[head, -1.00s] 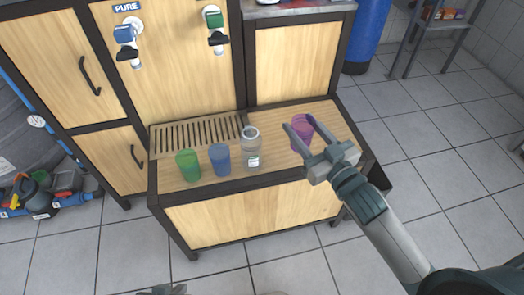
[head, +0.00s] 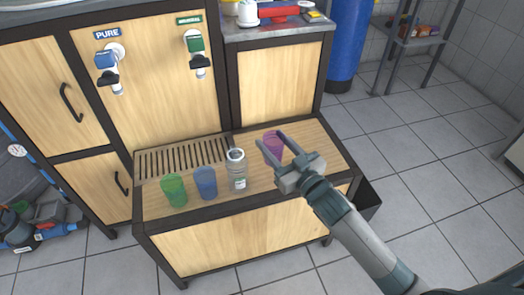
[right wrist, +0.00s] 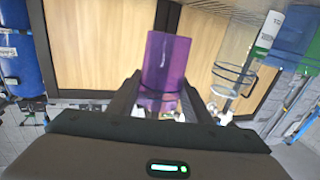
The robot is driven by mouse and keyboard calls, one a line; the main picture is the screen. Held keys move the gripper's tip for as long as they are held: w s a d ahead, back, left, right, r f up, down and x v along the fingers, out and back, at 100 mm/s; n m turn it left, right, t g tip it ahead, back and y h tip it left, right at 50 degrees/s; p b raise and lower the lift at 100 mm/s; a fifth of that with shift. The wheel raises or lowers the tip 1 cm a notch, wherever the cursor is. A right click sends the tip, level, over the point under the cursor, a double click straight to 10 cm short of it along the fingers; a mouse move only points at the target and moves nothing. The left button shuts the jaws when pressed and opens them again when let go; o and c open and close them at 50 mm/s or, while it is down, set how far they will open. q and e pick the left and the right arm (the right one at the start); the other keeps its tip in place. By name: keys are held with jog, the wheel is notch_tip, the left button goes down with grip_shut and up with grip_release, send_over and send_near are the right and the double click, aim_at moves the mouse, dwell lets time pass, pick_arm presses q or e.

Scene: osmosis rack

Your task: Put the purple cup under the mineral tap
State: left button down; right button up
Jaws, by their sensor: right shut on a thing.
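The translucent purple cup (head: 272,146) is at the right of the wooden counter in the head view. My right gripper (head: 271,147) is shut on it, with one finger on each side; the cup also shows between the fingers in the right wrist view (right wrist: 166,72). I cannot tell whether the cup touches the counter. The mineral tap (head: 196,52), green with a black lever under a green MINERAL label (head: 188,21), is on the panel above the slatted drain grate (head: 184,157). My left gripper is not in view.
The blue pure tap (head: 107,68) is left of the mineral tap. The grate is bare.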

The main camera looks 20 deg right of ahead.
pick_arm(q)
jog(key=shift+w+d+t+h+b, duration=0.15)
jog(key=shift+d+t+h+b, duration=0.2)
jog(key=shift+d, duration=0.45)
pick_arm(e)
jog(key=w+a+f, duration=0.1)
jog(key=w+f, duration=0.2)
jog(key=w, duration=0.2)
jog(key=shift+a, duration=0.3)
jog(key=shift+f, duration=0.1)
